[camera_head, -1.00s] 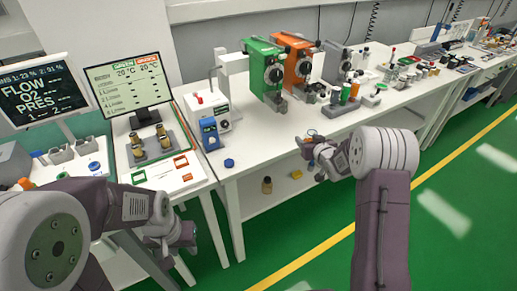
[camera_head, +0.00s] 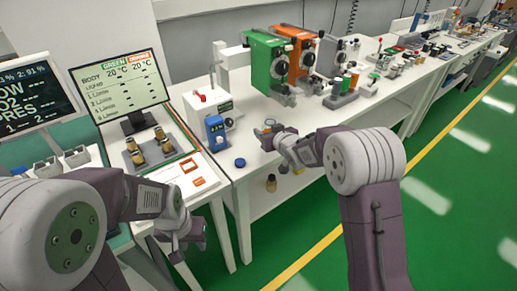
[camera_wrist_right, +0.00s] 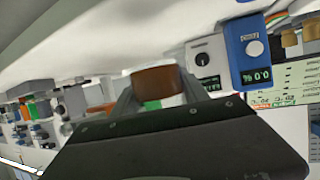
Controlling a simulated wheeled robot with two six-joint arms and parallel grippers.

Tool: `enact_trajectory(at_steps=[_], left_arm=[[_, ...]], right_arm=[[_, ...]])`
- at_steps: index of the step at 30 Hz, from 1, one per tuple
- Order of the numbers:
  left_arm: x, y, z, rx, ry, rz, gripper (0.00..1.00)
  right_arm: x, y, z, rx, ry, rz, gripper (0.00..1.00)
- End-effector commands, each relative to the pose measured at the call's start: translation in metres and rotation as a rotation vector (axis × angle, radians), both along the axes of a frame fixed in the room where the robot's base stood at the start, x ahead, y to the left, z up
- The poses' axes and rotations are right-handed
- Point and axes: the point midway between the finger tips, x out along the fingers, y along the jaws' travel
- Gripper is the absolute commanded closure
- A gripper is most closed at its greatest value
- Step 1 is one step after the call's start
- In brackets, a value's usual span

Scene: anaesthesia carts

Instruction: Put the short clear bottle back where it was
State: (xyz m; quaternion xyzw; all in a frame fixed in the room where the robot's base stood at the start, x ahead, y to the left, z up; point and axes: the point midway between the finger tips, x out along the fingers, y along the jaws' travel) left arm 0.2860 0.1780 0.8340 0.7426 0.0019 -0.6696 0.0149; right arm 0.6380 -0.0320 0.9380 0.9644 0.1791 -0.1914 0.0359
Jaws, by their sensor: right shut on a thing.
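My right gripper (camera_head: 267,131) is over the front part of the white bench, right of the blue device. It is shut on a short bottle (camera_wrist_right: 158,82), which shows in the right wrist view with a brown-orange end, a pale band and a green patch. The fingers hide part of it, and I cannot tell how clear its body is. In the head view only a small orange-brown bit of it shows at the fingertips. My left gripper (camera_head: 190,236) hangs low in front of the left bench, and its jaws are unclear.
A blue device (camera_head: 215,132) and a white box with a red switch (camera_head: 205,103) stand left of my right gripper. A blue cap (camera_head: 239,163) lies near the bench edge. Green (camera_head: 268,65) and orange (camera_head: 302,55) vaporizers stand behind. An amber bottle (camera_head: 271,184) is on the lower shelf.

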Motion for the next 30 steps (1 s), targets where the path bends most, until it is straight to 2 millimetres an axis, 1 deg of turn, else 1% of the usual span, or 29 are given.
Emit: enact_trajectory(at_steps=[1, 3, 6, 11, 13, 16, 18, 24, 29, 30], left_arm=[[0.0, 0.0, -0.004, 0.0, 0.0, 0.0, 0.64], [0.0, 0.0, -0.004, 0.0, 0.0, 0.0, 0.64], [0.0, 0.0, -0.004, 0.0, 0.0, 0.0, 0.64], [0.0, 0.0, -0.005, 0.0, 0.0, 0.0, 0.64], [0.0, 0.0, -0.007, 0.0, 0.0, 0.0, 0.64], [0.0, 0.0, -0.01, 0.0, 0.0, 0.0, 0.64], [0.0, 0.0, -0.011, 0.0, 0.0, 0.0, 0.64], [0.0, 0.0, -0.01, 0.0, 0.0, 0.0, 0.64], [0.0, 0.0, -0.015, 0.0, 0.0, 0.0, 0.64], [0.0, 0.0, -0.013, 0.0, 0.0, 0.0, 0.64]], right_arm=[[0.001, 0.012, -0.009, 0.001, 0.001, 0.003, 0.97], [0.003, 0.023, -0.014, 0.001, 0.002, 0.001, 0.97], [0.004, 0.03, -0.018, 0.0, 0.0, 0.0, 0.97], [0.004, 0.031, -0.021, -0.001, 0.0, -0.002, 0.97], [0.004, 0.031, -0.03, 0.0, 0.002, -0.001, 0.97], [0.004, 0.031, -0.05, -0.001, 0.004, -0.001, 0.97], [0.004, 0.031, -0.059, -0.001, 0.002, -0.001, 0.97], [0.004, 0.031, -0.058, 0.0, -0.001, -0.002, 0.97], [0.004, 0.031, -0.064, 0.0, -0.001, -0.001, 0.97], [0.004, 0.031, -0.062, 0.0, 0.0, -0.001, 0.4]])
